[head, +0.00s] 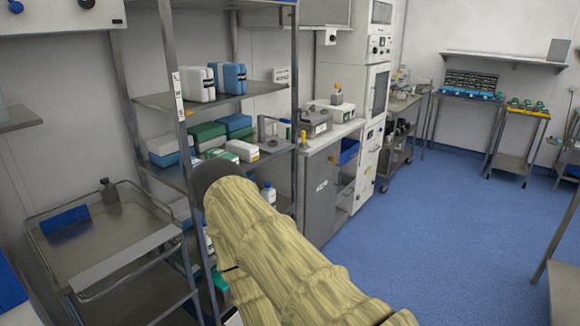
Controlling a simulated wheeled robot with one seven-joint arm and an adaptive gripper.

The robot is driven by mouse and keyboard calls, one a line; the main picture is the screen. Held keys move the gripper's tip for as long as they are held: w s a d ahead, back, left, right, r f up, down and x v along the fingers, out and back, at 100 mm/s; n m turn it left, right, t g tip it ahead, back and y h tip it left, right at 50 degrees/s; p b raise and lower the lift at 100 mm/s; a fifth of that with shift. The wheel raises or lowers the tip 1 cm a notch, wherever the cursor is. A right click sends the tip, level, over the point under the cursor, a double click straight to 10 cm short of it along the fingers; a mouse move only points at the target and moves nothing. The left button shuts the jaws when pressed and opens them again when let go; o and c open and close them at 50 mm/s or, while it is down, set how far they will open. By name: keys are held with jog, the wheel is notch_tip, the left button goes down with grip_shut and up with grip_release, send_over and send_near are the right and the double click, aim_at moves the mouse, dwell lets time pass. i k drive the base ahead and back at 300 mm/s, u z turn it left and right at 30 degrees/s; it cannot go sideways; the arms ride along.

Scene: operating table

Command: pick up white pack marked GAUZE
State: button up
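No GAUZE lettering can be read at this size, so I cannot tell which pack is the one named. Candidates are a small white pack (243,150) on the middle shelf of the metal rack and a white pack (197,84) on the upper shelf. Another low white pack (218,156) lies on the middle shelf, left of the first. My arm, in a yellowish sleeve, rises from the bottom and covers part of the rack's lower shelves. My gripper cannot be made out.
Blue packs (230,78) and green boxes (207,134) share the rack's shelves. The rack post (176,90) stands in front of them. A steel cart (100,235) with a grey bottle (109,192) is at left. Blue floor (440,230) is open at right.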

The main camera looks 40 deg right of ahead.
aim_at(248, 153)
jog(key=u, duration=0.15)
jog(key=k, duration=0.2)
jog(key=z, duration=1.5)
jog(key=i, duration=1.55)
jog(key=u, duration=0.85)
